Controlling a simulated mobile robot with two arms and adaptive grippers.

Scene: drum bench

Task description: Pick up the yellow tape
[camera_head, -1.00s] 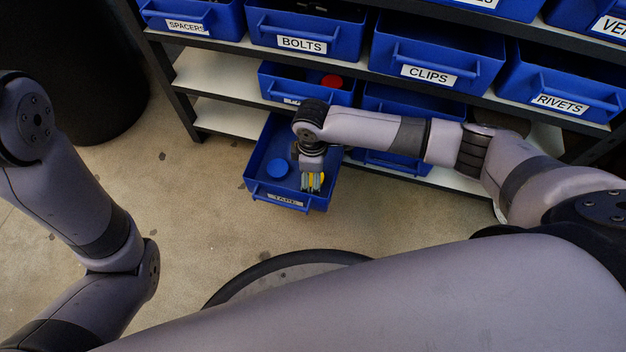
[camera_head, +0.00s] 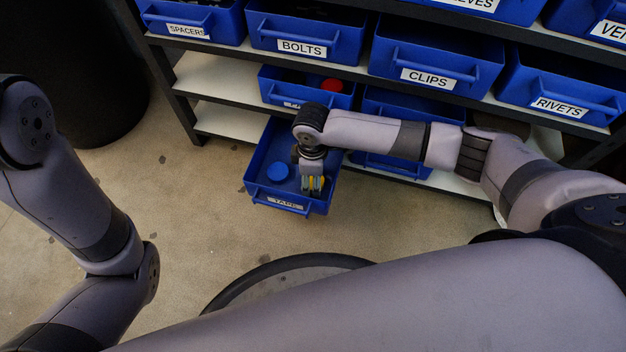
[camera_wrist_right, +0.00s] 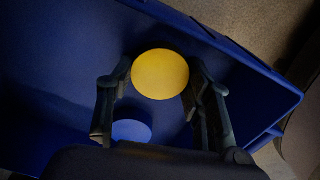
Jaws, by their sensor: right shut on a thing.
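The yellow tape (camera_wrist_right: 160,74) shows as a round yellow disc between the fingers of my right gripper (camera_wrist_right: 160,82) in the right wrist view. The right gripper is shut on it, with a finger at each side. In the head view, my right gripper (camera_head: 314,188) points down inside the pulled-out blue bin labelled TAPE (camera_head: 259,171), near its front right corner. Only a little yellow shows between the fingers there. A blue tape (camera_head: 278,171) lies in the same bin, left of the gripper, and also shows in the wrist view (camera_wrist_right: 131,131). My left gripper is out of view.
The bin's walls stand close around the right gripper. Behind it is a shelf rack with blue bins labelled BOLTS (camera_head: 303,47), CLIPS (camera_head: 427,77) and RIVETS (camera_head: 560,105). A red round thing (camera_head: 332,85) sits in a lower bin. The floor in front is clear.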

